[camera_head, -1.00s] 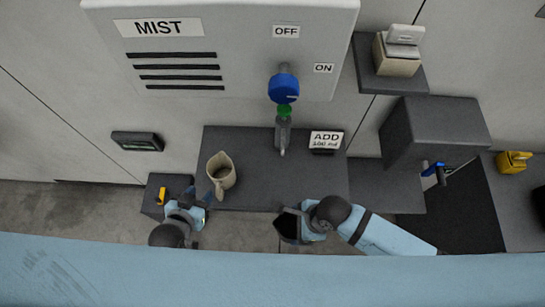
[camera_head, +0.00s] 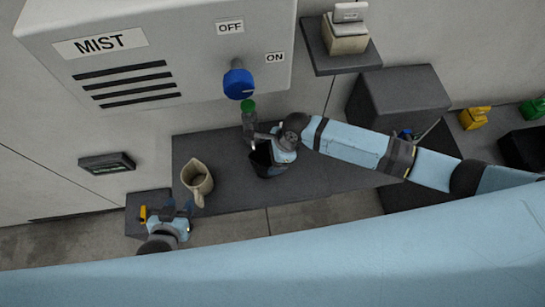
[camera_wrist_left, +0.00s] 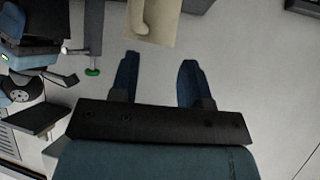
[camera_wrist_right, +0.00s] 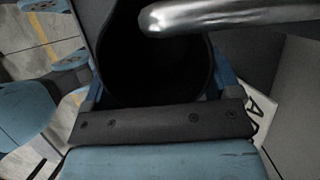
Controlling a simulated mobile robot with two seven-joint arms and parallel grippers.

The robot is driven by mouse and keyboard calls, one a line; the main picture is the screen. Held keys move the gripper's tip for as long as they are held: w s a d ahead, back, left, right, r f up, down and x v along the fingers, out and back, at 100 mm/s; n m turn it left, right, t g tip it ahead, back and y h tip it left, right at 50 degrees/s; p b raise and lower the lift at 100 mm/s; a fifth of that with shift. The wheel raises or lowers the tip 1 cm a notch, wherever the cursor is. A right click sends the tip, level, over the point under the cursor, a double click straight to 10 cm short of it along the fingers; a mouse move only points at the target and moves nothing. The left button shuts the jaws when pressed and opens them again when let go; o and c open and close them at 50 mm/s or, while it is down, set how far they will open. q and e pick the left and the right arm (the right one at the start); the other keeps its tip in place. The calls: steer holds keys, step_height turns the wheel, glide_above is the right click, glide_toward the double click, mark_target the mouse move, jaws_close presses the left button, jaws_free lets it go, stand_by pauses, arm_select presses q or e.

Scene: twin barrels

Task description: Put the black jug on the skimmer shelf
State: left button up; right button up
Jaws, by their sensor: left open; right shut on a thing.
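The black jug (camera_head: 262,160) is held in my right gripper (camera_head: 272,152), which is shut on it. The jug is under the metal spout, over the dark shelf (camera_head: 232,185) below the machine. The right wrist view shows the jug's dark open mouth (camera_wrist_right: 150,75) with the spout (camera_wrist_right: 230,12) crossing above it. Whether its base touches the shelf is hidden. My left gripper (camera_head: 176,208) is open and empty, just below the beige jug (camera_head: 196,178). In the left wrist view the beige jug (camera_wrist_left: 178,25) is beyond the fingertips. I cannot tell which shelf is the skimmer shelf.
The blue knob (camera_head: 238,83) and green ring (camera_head: 248,106) are above the spout. A small upper shelf (camera_head: 342,57) carries a beige box. A dark block (camera_head: 398,95) stands at right, and a small ledge with a yellow item (camera_head: 143,213) at left.

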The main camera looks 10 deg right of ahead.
steer(key=shift+f, duration=0.75)
steer(key=shift+s, duration=0.1)
steer(key=shift+f, duration=0.2)
steer(key=o, duration=0.8)
steer(key=shift+r, duration=0.15)
